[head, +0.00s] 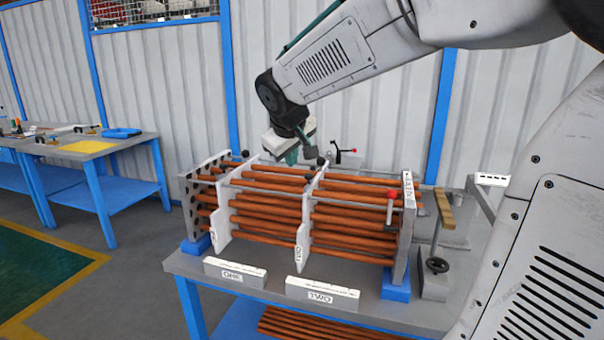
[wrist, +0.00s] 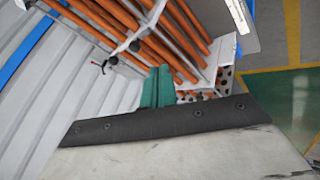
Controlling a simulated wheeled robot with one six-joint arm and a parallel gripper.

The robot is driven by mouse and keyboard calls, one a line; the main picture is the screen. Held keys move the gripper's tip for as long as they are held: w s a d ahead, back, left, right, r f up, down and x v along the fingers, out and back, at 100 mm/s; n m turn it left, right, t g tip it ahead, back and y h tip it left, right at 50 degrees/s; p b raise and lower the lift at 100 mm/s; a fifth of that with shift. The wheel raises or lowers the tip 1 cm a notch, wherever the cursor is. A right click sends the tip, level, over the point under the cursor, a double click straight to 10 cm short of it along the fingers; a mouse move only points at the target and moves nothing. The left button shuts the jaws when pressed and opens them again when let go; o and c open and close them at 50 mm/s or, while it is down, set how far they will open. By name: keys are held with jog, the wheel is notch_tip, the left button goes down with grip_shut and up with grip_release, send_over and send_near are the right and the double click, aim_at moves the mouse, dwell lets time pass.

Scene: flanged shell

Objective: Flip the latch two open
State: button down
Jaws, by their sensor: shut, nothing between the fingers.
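A rack of copper-coloured tubes (head: 265,205) held by white upright plates stands on the grey bench. White blocks marked ONE (head: 235,273) and TWO (head: 322,294) sit in front of it. A lever with a red knob (head: 390,195) stands upright at the rack's right front. Black balls show along the rack top, one near the middle plate (head: 320,161); they also show in the wrist view (wrist: 135,45). I cannot tell which part is latch two. My gripper (head: 292,157), with teal fingers (wrist: 157,88), is shut and empty above the rack's rear, left of the middle plate.
A black handle with a red tip (head: 353,151) is behind the rack. Another blue-legged table (head: 85,150) is at left. A corrugated wall is behind.

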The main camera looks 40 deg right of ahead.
aim_at(308, 181)
jog(key=shift+w+d+f, duration=0.95)
jog(key=shift+d+f, duration=0.3)
jog(key=shift+f, duration=0.1)
jog(key=shift+w+d+f, duration=1)
jog(key=shift+d+f, duration=0.2)
jog(key=shift+f, duration=0.1)
jog(key=shift+w+d+f, duration=0.95)
jog(key=shift+d+f, duration=0.3)
jog(key=shift+f, duration=0.1)
